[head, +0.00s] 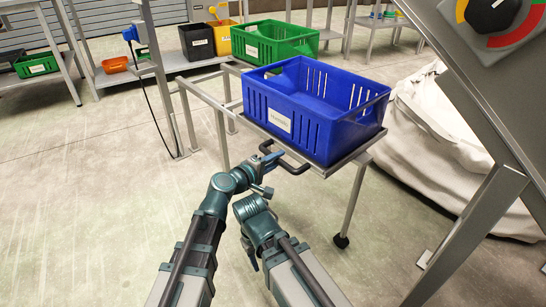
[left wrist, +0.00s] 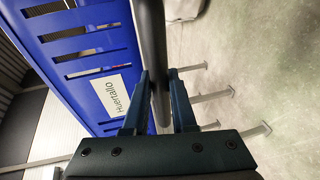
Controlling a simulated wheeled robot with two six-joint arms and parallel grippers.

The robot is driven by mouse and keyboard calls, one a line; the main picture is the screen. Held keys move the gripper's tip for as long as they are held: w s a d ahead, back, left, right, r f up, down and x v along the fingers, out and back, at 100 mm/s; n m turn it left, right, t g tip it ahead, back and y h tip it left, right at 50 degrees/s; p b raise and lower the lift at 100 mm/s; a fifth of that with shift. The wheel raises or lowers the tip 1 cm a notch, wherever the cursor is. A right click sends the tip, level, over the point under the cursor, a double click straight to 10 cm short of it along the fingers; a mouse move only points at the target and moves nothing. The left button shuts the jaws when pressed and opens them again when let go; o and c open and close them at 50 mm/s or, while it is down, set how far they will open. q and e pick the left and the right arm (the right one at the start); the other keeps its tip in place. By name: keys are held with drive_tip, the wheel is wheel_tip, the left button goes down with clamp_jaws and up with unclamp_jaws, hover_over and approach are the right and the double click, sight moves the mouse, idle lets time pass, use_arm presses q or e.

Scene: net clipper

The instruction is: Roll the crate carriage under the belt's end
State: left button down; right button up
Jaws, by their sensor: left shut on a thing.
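The crate carriage (head: 350,159) is a grey metal frame on legs with a dark caster, standing in the middle of the head view. A blue slotted crate (head: 318,133) with a white label sits on its near end. My left gripper (head: 269,163) is shut on the carriage's black handle (head: 294,168). In the left wrist view my left fingers (left wrist: 158,98) lie on either side of the dark handle bar (left wrist: 152,45), close to the blue crate (left wrist: 85,42). My right gripper (head: 249,254) is low beside the left arm, away from the carriage; its jaws are unclear.
A grey machine frame (head: 478,215) with a dial panel stands at the right. A white draped cloth heap (head: 440,150) lies beside the carriage. A green crate (head: 275,42) stands behind the carriage. Open floor (head: 90,190) lies at the left.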

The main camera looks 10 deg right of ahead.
use_arm(q)
drive_tip(key=shift+s+d, duration=0.15)
drive_tip(key=shift+s, duration=0.3)
use_arm(e)
drive_tip(key=shift+s+d, duration=0.1)
drive_tip(key=shift+s, duration=0.05)
use_arm(q)
drive_tip(key=c, duration=0.7)
unclamp_jaws()
drive_tip(key=shift+c, duration=0.2)
drive_tip(key=shift+w, duration=0.15)
